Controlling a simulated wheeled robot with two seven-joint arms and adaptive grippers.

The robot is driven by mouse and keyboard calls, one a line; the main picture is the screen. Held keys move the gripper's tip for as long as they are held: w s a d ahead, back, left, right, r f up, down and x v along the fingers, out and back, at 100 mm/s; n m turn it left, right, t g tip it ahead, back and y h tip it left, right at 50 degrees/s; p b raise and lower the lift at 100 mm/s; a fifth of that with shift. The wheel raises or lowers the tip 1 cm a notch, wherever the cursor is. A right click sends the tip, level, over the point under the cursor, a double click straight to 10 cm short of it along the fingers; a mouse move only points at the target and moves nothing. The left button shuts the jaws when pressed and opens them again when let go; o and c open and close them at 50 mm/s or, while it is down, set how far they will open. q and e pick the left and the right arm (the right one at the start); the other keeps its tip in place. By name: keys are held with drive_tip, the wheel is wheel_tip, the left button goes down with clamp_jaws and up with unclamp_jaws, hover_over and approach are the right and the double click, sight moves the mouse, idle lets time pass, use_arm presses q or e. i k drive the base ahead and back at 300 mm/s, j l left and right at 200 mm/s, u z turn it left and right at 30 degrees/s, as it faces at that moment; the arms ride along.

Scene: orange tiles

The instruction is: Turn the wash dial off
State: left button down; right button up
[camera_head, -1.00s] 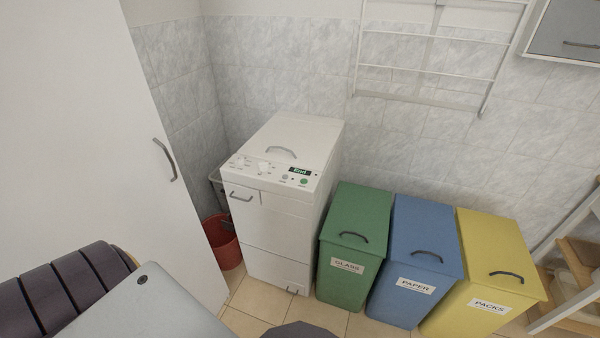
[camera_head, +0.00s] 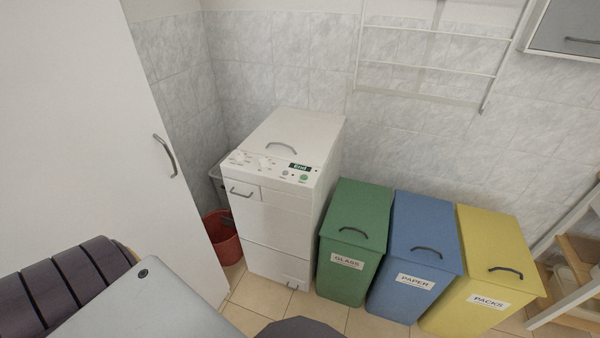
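A white top-loading washing machine (camera_head: 272,235) stands against the tiled wall near the middle of the head view. Its sloped control panel has two white dials: a left dial (camera_head: 239,157) and a right dial (camera_head: 264,163). I cannot tell which one is the wash dial, and their pointer positions are too small to read. A small green display (camera_head: 300,167) reads "End", with two round buttons below it. Neither of my grippers shows in the view.
A green bin (camera_head: 347,250), a blue bin (camera_head: 417,262) and a yellow bin (camera_head: 490,275) stand right of the machine. A red bucket (camera_head: 224,238) is at its left. A tall white cabinet (camera_head: 90,130) fills the left. Some tiled floor (camera_head: 252,312) is free in front.

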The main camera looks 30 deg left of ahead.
sight(239, 156)
drive_tip(key=u, duration=1.6)
drive_tip(key=l, duration=0.35)
